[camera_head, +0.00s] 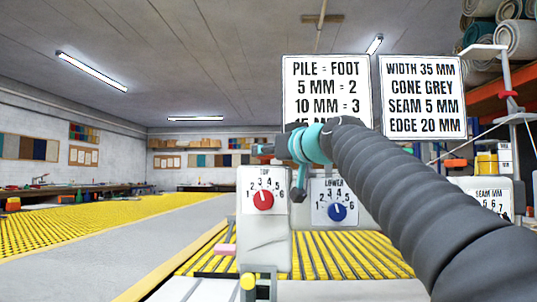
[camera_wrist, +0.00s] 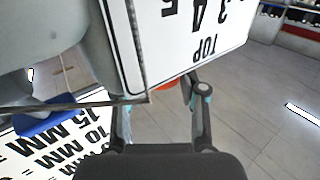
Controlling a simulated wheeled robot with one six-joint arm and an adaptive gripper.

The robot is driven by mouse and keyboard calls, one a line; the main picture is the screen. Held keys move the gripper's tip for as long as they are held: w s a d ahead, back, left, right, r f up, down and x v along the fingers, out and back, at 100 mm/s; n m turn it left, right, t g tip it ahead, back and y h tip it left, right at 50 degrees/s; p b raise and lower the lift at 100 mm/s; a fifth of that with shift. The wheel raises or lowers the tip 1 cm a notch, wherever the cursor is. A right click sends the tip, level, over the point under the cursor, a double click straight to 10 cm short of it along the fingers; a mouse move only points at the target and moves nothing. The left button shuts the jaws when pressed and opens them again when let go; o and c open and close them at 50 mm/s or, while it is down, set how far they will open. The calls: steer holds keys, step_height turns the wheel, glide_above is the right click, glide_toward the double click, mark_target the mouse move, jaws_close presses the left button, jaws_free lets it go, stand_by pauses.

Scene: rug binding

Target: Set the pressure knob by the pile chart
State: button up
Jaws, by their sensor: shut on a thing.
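The pile chart (camera_head: 327,72) is a white sign reading PILE = FOOT, 5 MM = 2, 10 MM = 3. Its 15 MM row is cut off by my arm there; the chart also shows upside down in the wrist view (camera_wrist: 58,140). My gripper (camera_head: 262,150) reaches left above the panel marked TOP. In the wrist view its fingers (camera_wrist: 163,95) flank a small orange-red part (camera_wrist: 168,108), apparently the pressure knob, mostly hidden behind the panel edge. My gripper is shut on it; its setting cannot be read. The red TOP knob (camera_head: 263,199) is clear of the gripper.
A blue LOWER knob (camera_head: 337,212) is on the panel to the right. Another sign (camera_head: 423,97) gives width, cone, seam and edge. A yellow slatted bed (camera_head: 340,255) lies below. A SEAM MM dial (camera_head: 485,197) shows at the right, beyond my arm.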

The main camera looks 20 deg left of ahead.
stand_by(0.3)
steer(key=o, duration=1.2)
steer(key=shift+c, duration=0.2)
steer(key=v, duration=1.2)
